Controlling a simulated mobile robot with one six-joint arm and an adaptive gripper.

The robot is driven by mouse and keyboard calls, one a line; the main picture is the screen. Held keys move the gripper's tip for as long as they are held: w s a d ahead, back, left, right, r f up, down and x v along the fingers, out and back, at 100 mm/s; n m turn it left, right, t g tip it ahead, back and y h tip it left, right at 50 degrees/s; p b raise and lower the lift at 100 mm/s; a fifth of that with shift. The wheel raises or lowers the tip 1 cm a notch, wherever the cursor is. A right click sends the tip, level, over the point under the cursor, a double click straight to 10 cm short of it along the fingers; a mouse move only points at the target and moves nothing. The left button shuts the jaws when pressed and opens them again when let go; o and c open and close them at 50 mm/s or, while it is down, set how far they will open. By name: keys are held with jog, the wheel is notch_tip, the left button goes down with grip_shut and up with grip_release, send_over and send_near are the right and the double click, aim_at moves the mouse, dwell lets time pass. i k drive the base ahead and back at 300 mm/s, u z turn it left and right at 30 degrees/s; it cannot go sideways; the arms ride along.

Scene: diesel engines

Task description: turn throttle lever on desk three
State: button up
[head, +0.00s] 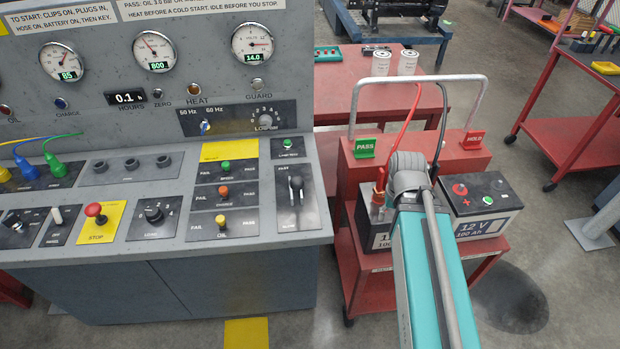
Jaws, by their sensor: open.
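The throttle lever (297,185) stands on a dark slotted plate (298,217) at the right end of the grey control desk (200,252). Its knob is near the upper part of the plate, but its exact angle is hard to tell. My teal arm reaches up from the bottom right, over the red cart to the right of the desk. The arm is apart from the lever in the picture. My gripper does not show. I cannot tell whether this desk is desk three, as no number is readable.
The red cart (365,285) carries batteries (478,205), a PASS sign (365,147) and a HOLD sign (472,142). Left of the lever are pass/fail buttons (224,191) and a red STOP button (94,210). Gauges (154,52) line the upright panel. Floor shows between desk and cart.

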aim_at(296, 182)
jog(key=z, duration=1.3)
jog(key=k, duration=0.55)
jog(key=u, duration=1.7)
